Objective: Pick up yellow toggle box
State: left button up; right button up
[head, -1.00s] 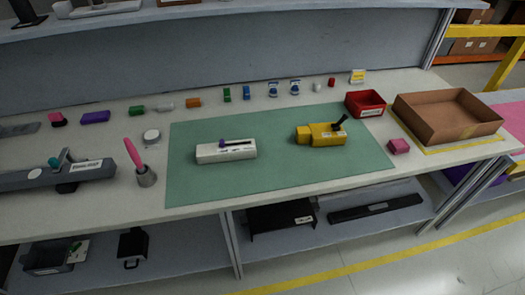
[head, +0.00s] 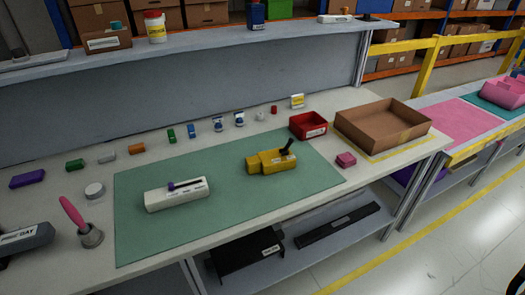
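The yellow toggle box (head: 271,162) lies on the right half of the green mat (head: 225,210) in the head view. A black toggle lever (head: 288,147) sticks up at a tilt from its right end. A white box with a dark slider (head: 177,195) lies on the same mat to its left, apart from it. Neither of my grippers shows in the head view, and nothing is touching the yellow box.
A red bin (head: 308,126) and a brown open tray (head: 383,126) stand to the right. A pink block (head: 346,160) lies near the mat's right edge. Several small coloured parts line the back. A pink-handled tool in a cup (head: 82,222) stands at left.

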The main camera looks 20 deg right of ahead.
aim_at(270, 162)
jog(key=z, duration=0.45)
jog(key=k, duration=0.55)
jog(key=z, duration=1.2)
jog(key=i, duration=0.9)
jog(key=u, duration=0.8)
jog(key=i, duration=0.7)
jog(key=u, duration=0.8)
